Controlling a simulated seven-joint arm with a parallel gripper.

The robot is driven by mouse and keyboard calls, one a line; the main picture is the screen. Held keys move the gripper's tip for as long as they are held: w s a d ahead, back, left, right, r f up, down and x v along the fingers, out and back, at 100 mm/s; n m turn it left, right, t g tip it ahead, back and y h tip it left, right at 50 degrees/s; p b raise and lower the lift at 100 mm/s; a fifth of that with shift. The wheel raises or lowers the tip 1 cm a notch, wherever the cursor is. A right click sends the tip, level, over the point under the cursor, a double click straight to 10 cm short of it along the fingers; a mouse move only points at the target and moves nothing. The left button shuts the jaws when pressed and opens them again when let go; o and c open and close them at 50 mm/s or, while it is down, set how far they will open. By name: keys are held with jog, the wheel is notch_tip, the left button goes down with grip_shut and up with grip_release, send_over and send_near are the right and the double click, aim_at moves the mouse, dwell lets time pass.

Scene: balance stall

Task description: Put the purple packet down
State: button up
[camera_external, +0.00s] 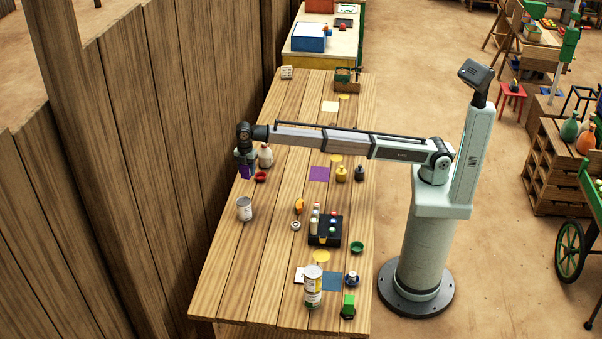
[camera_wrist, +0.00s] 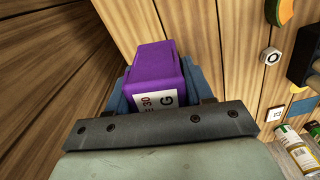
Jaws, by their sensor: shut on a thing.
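The purple packet (camera_wrist: 157,68) has a white label with "30" and "G" on it. My gripper (camera_wrist: 160,100) is shut on it, with a blue-grey finger on each side in the wrist view. In the external view the packet (camera_external: 244,172) shows small under my gripper (camera_external: 245,165), near the table's wall-side edge. I cannot tell whether its underside touches the table. A flat purple square (camera_external: 320,174) lies on the table to the right of the packet.
A pale bottle (camera_external: 265,156) and a red item (camera_external: 260,177) stand close to the packet. A white can (camera_external: 244,209) stands nearer the camera. A black crate (camera_external: 325,231) with bottles stands mid-table. The wooden fence (camera_external: 200,80) runs along the left edge.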

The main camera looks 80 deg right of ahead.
jog(key=s+a+n, duration=0.1)
jog(key=s+a, duration=2.1)
jog(key=a, duration=0.2)
jog(key=s+a+n, duration=0.1)
jog(key=s+a, duration=0.4)
jog(key=s, duration=0.6)
jog(key=s+a, duration=0.5)
jog(key=s, duration=0.6)
jog(key=shift+a+f, duration=0.15)
jog(key=shift+f, duration=3.65)
jog(key=shift+a+f, duration=0.15)
jog(key=shift+f, duration=3.6)
jog(key=shift+f, duration=0.15)
jog(key=o, duration=1.1)
